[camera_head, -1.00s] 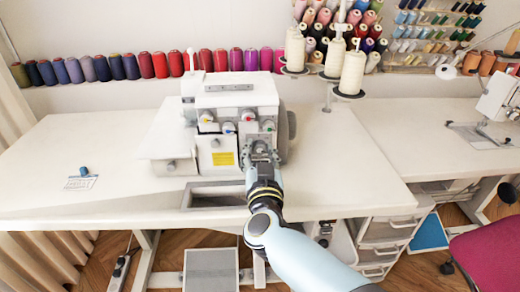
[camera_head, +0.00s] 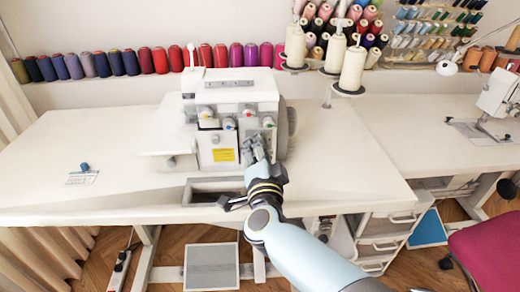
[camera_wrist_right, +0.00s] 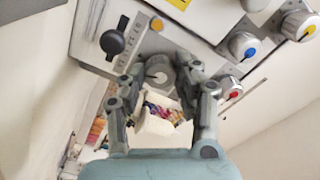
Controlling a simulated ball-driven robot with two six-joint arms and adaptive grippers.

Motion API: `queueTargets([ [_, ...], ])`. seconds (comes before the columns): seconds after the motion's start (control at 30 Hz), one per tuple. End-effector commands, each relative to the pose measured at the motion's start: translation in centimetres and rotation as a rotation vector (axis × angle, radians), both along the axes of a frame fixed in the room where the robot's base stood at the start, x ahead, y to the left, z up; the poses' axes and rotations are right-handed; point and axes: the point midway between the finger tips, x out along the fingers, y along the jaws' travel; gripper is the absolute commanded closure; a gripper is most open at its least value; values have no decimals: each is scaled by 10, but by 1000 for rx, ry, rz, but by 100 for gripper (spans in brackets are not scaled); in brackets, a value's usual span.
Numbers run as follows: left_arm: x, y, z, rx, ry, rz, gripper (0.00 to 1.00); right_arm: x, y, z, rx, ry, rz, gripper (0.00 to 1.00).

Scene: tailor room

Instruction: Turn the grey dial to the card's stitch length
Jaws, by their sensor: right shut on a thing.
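The grey dial (camera_wrist_right: 158,70) is on the lower front of the white overlock sewing machine (camera_head: 228,95), between my right fingertips in the right wrist view. My right gripper (camera_head: 258,147) reaches up to the machine's front right and is shut on this dial; its fingers (camera_wrist_right: 162,78) also show in the wrist view. The fingers and wrist hide the dial in the head view. A small white card (camera_head: 81,179) lies on the table at the left; its print is too small to read. My left gripper is out of view.
A blue spool (camera_head: 84,167) is at the card's back edge. A black knob (camera_wrist_right: 112,42) and tension dials with coloured centres (camera_wrist_right: 243,45) are close to my fingers. Thread cones (camera_head: 352,68) stand behind the machine. The white table (camera_head: 345,155) is clear to its right.

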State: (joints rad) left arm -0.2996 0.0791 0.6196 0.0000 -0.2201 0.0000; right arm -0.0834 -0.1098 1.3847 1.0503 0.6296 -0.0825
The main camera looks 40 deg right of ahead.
Motion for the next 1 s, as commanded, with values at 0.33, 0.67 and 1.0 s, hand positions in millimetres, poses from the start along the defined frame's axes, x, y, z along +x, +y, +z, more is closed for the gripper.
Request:
queueTargets([
  [0.33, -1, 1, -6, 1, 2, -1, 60, -1, 1, -2, 190, -113, 2, 100],
  [0.67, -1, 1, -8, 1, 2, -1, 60, -1, 1, -2, 262, -155, 1, 100],
  [1.0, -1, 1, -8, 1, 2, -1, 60, -1, 1, -2, 268, -158, 1, 100],
])
